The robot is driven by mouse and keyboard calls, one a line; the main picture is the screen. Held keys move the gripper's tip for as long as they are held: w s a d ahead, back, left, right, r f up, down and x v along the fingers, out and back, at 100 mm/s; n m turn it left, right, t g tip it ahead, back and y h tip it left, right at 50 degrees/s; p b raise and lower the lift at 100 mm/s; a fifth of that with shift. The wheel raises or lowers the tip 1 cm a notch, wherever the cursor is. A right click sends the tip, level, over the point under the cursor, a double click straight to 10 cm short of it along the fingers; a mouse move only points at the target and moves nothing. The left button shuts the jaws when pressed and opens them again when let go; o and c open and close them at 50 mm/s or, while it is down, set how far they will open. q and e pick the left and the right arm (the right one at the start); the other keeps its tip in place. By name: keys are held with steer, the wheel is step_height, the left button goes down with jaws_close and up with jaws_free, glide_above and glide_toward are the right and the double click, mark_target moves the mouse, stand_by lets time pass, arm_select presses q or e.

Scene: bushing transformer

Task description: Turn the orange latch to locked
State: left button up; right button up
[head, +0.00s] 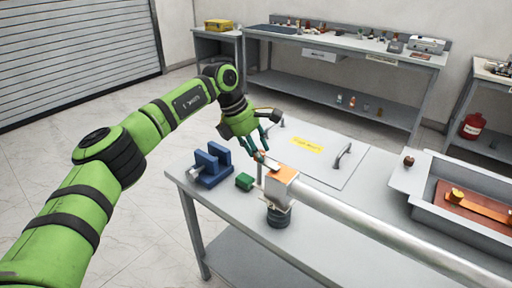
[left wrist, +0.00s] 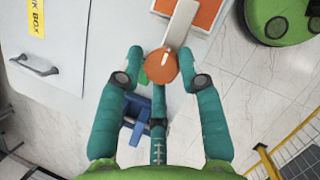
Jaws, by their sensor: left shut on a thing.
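The orange latch shows in the left wrist view as a round orange knob (left wrist: 162,66) on a pale lever (left wrist: 181,24), which runs up over an orange plate (left wrist: 205,14). In the head view the orange plate (head: 283,171) sits on a metal block at the near end of a long grey pipe. My left gripper (head: 259,151) is at the knob end of the lever, its teal fingers closed on the knob, one on each side in the left wrist view (left wrist: 162,62). The fingers partly hide the knob in the head view. My right gripper is not in view.
A flat panel (head: 315,170) with two dark handles and a yellow label lies behind. A grey tray (head: 465,200) stands at right.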

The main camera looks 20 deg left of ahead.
arm_select(q)
steer(key=shift+d, duration=0.25)
steer(key=o, duration=1.1)
steer(key=shift+c, duration=0.2)
steer(key=shift+d, duration=0.15)
steer(key=shift+a+r, duration=0.3)
steer(key=v, duration=1.1)
steer(key=shift+d+r, duration=0.2)
steer(key=shift+r, duration=0.05)
